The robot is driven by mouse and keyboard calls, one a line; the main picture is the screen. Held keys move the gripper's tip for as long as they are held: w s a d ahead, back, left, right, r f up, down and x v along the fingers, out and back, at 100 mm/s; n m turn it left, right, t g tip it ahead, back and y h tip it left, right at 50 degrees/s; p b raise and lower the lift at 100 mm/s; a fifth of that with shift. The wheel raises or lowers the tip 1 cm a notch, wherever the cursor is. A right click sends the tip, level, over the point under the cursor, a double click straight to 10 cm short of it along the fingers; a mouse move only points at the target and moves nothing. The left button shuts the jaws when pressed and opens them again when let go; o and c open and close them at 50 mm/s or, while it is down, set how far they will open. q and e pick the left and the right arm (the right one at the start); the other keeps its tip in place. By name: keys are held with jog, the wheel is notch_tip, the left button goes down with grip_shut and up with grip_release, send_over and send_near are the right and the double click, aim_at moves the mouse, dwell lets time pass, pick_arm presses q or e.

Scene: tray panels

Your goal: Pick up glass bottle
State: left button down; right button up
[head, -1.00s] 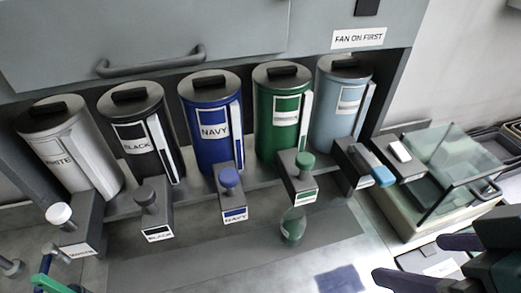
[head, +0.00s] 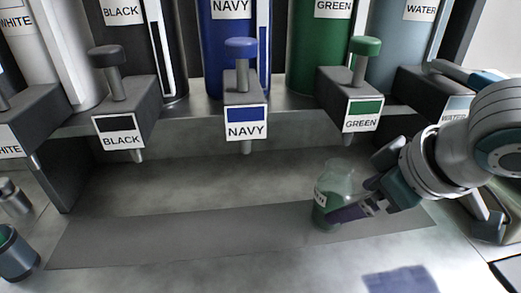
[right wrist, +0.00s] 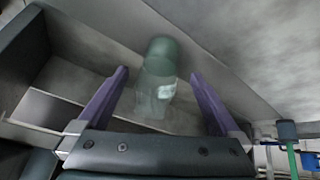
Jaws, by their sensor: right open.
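The glass bottle (head: 333,187) is greenish and see-through, with a white label on its side. It stands upright on the grey strip below the green dispenser in the head view. My right gripper (head: 345,208) has come in from the right and its purple fingers are at the bottle's lower right side. In the right wrist view the bottle (right wrist: 157,80) shows between the two spread purple fingers (right wrist: 158,95), with visible space on both sides. The gripper is open. One finger is partly hidden in the head view. My left gripper is not in view.
Dispenser taps hang above the strip, labelled black (head: 118,132), navy (head: 246,120) and green (head: 362,115). A dark side wall closes the bay at left. A blue patch (head: 400,280) lies at the front. The strip (head: 180,235) left of the bottle is clear.

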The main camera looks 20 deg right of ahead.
aim_at(331, 201)
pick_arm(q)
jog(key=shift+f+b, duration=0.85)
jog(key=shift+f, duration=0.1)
pick_arm(e)
jog(key=x, duration=0.4)
jog(key=w+x, duration=0.1)
jog(key=x, duration=0.2)
jog(key=shift+a+r, duration=0.2)
jog(key=shift+r, duration=0.1)
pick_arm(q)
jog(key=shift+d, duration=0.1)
pick_arm(e)
jog(key=shift+c, duration=0.4)
jog(key=c, duration=0.3)
grip_shut()
